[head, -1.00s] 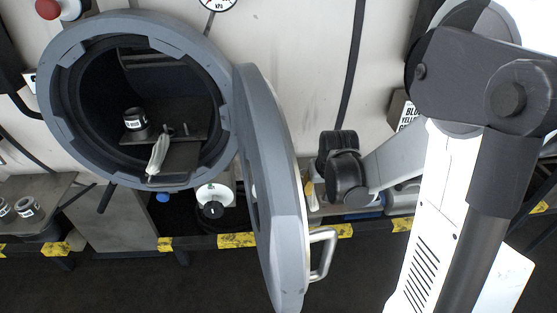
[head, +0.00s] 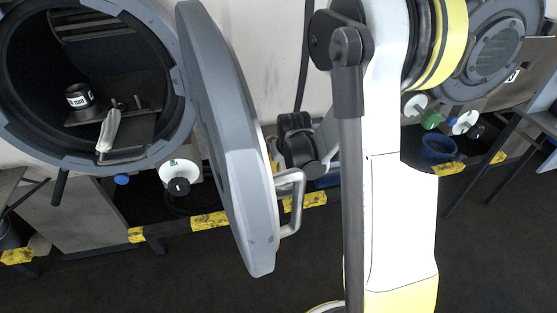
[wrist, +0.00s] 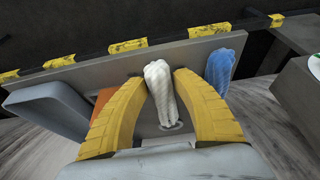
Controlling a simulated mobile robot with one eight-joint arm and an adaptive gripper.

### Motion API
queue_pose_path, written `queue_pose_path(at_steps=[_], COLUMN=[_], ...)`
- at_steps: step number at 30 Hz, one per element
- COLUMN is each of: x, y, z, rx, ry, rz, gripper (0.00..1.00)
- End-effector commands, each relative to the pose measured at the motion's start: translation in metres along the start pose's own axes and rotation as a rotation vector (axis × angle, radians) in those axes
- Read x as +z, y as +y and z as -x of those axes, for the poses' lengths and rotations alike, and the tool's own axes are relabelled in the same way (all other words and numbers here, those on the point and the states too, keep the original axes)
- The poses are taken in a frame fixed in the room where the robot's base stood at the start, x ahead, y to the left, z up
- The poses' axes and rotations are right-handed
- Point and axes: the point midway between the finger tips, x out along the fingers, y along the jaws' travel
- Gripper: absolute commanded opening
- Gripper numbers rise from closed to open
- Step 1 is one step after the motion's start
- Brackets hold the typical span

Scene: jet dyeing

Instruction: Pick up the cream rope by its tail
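In the wrist view, the cream rope (wrist: 160,80), a pale twisted bundle, lies lengthwise between the two yellow fingers of my gripper (wrist: 161,77). The fingers are apart, one on each side of the rope, with their tips near its far end. I cannot tell whether they touch it. A grey plate (wrist: 110,72) runs beneath. In the head view I cannot make out my gripper. There, a pale twisted piece (head: 108,130) hangs at the sill of the open round vessel (head: 165,35); I cannot tell whether it is the same rope.
A blue twisted bundle (wrist: 221,68) lies close to the right finger. A grey-blue block (wrist: 48,110) is at left in the wrist view. The open vessel door (head: 225,140) stands out with its handle (head: 292,205). Dark floor in front is clear.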

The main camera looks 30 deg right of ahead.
Motion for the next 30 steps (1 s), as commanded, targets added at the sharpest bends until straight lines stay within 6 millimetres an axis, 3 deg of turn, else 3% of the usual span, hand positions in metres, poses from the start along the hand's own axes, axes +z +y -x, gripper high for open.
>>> queue_pose_path(at_steps=[3, 6, 20, 26, 30], x=[0.0, 0.0, -0.001, -0.009, -0.019], y=[0.0, 0.0, 0.0, 0.0, 0.001], z=[0.001, 0.001, 0.003, 0.022, 0.047], rx=[0.0, 0.0, 0.0, 0.0, 0.0], ry=[0.0, 0.0, 0.0, 0.0, 0.0], rz=[0.0, 0.0, 0.0, 0.0, 0.0], gripper=[0.28, 0.0, 0.0, 0.0, 0.0])
